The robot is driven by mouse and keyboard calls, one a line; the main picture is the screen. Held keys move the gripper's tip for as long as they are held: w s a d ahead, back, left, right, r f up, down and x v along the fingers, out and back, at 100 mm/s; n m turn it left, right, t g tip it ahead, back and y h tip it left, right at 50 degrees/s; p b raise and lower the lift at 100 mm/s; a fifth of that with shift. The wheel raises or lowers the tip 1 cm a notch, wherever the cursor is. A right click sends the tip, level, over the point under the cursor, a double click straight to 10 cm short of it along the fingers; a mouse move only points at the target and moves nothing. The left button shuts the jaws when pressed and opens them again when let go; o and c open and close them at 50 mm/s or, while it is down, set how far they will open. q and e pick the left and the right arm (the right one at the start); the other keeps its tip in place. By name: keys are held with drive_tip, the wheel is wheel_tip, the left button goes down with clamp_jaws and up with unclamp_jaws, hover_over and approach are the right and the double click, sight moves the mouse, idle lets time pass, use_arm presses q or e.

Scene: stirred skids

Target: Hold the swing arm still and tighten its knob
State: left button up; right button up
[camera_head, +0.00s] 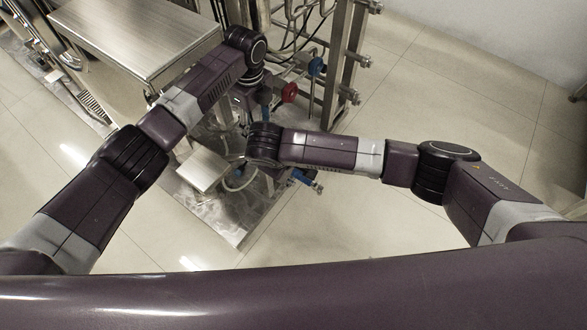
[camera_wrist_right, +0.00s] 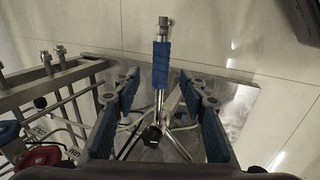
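A metal rod with a blue sleeve (camera_wrist_right: 162,66), which looks like the swing arm, points away from me in the right wrist view. My right gripper (camera_wrist_right: 160,88) is open, with its blue-padded fingers on either side of the rod and gaps to both. A black round end (camera_wrist_right: 152,134) sits at the rod's near end; I cannot tell whether it is the knob. In the head view the blue sleeve (camera_head: 305,179) shows just past my right wrist, which hides most of that gripper. My left arm reaches in to the skid's middle; its fingers are mostly hidden behind the wrist.
A red valve handle (camera_head: 289,92) and a blue one (camera_head: 317,66) sit on the skid near my left wrist. A steel box (camera_head: 140,35) stands at the left, and a frame post (camera_head: 343,60) behind. A metal base plate (camera_head: 235,222) lies below. The floor to the right is clear.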

sight(300, 175)
drive_tip(key=shift+x, duration=4.1)
drive_tip(key=shift+a, duration=0.1)
drive_tip(key=shift+c, duration=0.2)
clamp_jaws()
use_arm(q)
drive_tip(key=shift+f, duration=0.1)
drive_tip(key=shift+f, duration=3.65)
drive_tip(key=shift+f, duration=0.25)
drive_tip(key=shift+f, duration=0.7)
